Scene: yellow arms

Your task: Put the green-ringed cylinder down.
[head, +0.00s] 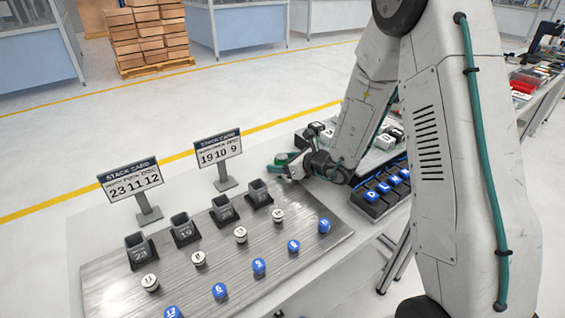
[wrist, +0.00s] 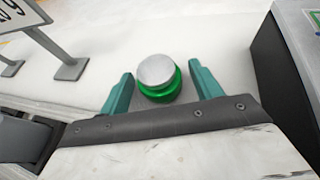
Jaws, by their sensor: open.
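The green-ringed cylinder (wrist: 158,78) has a grey top and a green ring. It stands upright on the pale table top in the wrist view, between the two teal fingers of my gripper (wrist: 163,92). The fingers are open, with a gap to the cylinder on each side. In the head view my gripper (head: 283,166) is at the far end of the table, beyond the metal plate. A little green shows there at the fingers, too small to make out clearly.
A metal plate (head: 245,280) carries several dark numbered cups and rows of white and blue knobs. Two stack cards (head: 134,180) (head: 217,150) stand behind it. A dark tray with blue lettered pieces (head: 379,187) is right of my gripper. A dark wall (wrist: 268,70) stands close right in the wrist view.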

